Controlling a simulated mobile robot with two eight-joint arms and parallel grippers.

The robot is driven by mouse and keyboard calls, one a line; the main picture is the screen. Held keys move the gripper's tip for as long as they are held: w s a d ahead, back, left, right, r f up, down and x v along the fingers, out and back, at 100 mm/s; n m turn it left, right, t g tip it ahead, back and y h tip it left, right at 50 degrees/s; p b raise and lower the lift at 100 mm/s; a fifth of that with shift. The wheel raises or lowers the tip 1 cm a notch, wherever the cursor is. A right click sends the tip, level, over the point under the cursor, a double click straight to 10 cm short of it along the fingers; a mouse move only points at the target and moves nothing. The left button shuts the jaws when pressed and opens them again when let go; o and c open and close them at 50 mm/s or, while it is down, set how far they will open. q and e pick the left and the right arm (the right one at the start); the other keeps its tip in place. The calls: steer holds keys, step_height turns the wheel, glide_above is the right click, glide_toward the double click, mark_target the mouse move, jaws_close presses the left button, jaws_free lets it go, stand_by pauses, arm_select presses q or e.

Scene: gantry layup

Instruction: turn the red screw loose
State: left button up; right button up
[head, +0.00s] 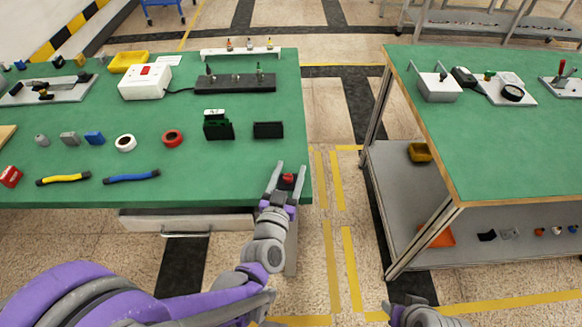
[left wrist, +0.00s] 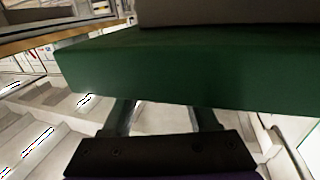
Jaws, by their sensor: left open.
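A small red piece (head: 288,178), probably the red screw, shows at the front right corner of the left green table (head: 240,180). My left gripper (head: 288,180) is open, with its fingertips around or above this piece in the head view; I cannot tell whether they touch it. In the left wrist view the two fingers (left wrist: 160,118) stand apart behind a dark palm bar. A green slab (left wrist: 190,68) with a dark block above it fills the upper part there, and no red shows. A grey end of my right arm (head: 415,312) shows at the bottom edge; its jaws cannot be made out.
A second green table (head: 480,140) stands right, across a clear aisle.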

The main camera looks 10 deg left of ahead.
arm_select(q)
steer(key=shift+w, duration=0.85)
jaws_close()
